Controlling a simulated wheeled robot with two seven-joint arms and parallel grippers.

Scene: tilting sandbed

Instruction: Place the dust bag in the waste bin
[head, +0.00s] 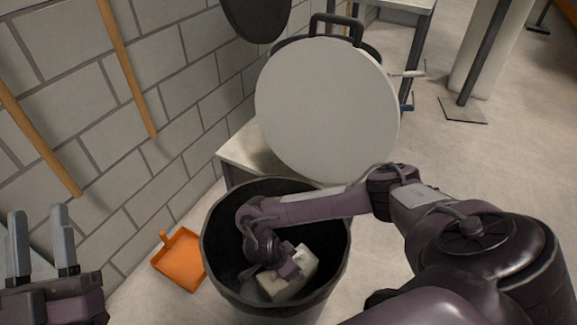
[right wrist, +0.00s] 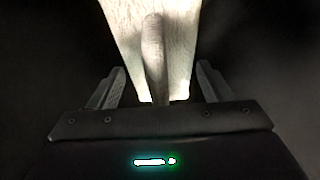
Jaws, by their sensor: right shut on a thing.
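The waste bin (head: 338,255) is a dark, round, open-topped bin on the floor at the middle bottom of the head view. My right arm reaches down into it. The dust bag (head: 292,276) is a cream, block-like thing inside the bin, below the rim. It also shows pale and bright in the right wrist view (right wrist: 120,20). My right gripper (right wrist: 160,88) is shut on the bag; in the head view my wrist partly hides the bag and the fingers. My left gripper (head: 41,242) is open and empty at the lower left, apart from the bin.
An orange dustpan (head: 180,265) lies on the floor left of the bin, by the block wall (head: 160,90). A large pale round disc (head: 328,110) stands behind the bin by a low white surface (head: 240,155). Wooden poles (head: 128,68) lean on the wall.

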